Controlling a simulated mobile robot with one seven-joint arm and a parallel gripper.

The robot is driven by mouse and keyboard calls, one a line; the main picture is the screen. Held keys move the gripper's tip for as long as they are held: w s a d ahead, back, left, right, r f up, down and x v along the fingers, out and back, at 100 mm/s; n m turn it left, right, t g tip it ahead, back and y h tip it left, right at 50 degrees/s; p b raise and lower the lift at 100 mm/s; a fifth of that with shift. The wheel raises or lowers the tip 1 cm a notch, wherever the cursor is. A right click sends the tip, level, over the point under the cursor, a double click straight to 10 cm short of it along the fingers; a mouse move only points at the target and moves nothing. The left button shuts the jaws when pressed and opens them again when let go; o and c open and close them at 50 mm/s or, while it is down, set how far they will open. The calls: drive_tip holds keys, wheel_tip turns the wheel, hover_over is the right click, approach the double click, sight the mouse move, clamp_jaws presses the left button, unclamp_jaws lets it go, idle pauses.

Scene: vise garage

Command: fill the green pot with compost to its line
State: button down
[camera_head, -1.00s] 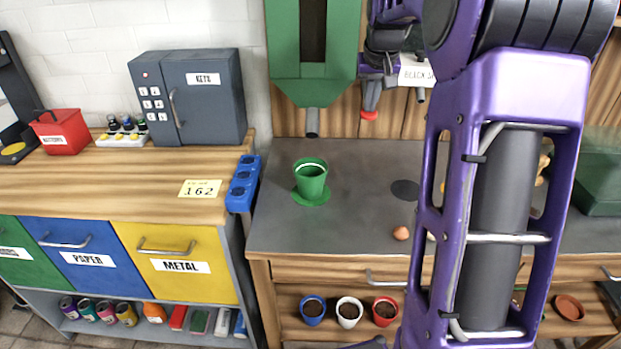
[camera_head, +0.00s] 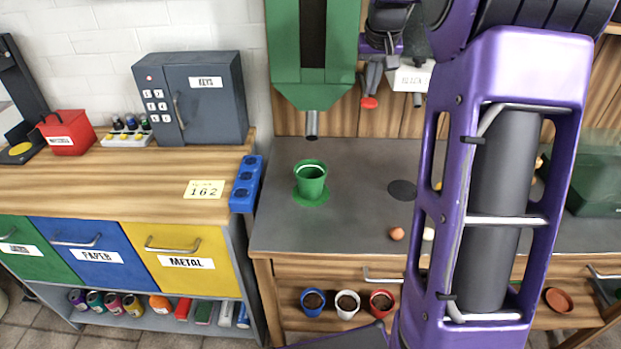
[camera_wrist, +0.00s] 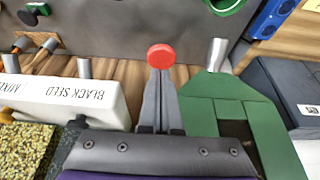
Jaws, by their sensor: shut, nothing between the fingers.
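The green pot (camera_head: 310,184) stands upright on a round green mat (camera_head: 311,200) on the grey bench top. A pale line shows inside its rim; its interior looks green, and I cannot make out any compost. The green hopper (camera_head: 313,80) hangs above, its grey spout (camera_head: 312,124) over the pot. In the wrist view the spout (camera_wrist: 218,54) is right of my fingers and the pot (camera_wrist: 226,4) is cut off at the top. My gripper (camera_head: 370,92) is shut, right of the spout. A red disc (camera_wrist: 161,56) is at the fingertips; I cannot tell whether it touches them.
A white box labelled "BLACK SEED" (camera_wrist: 80,98) is close beside my gripper. A dark disc (camera_head: 402,190) and small round objects (camera_head: 397,234) lie right of the pot. Filled small pots (camera_head: 347,302) stand on the lower shelf.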

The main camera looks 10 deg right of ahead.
sight(370, 103)
drive_tip(key=shift+f, duration=0.1)
idle(0.6)
drive_tip(key=shift+f+b, duration=2.15)
drive_tip(key=shift+f, duration=1.05)
drive_tip(key=shift+r, duration=0.1)
wheel_tip(370, 103, up, 6)
drive_tip(key=p, duration=0.5)
drive_tip(key=shift+r+p, duration=0.25)
drive_tip(key=shift+p, duration=0.1)
drive_tip(key=shift+f, duration=0.1)
drive_tip(key=shift+f+b, duration=2.15)
drive_tip(key=shift+f, duration=1)
drive_tip(key=shift+r, duration=0.1)
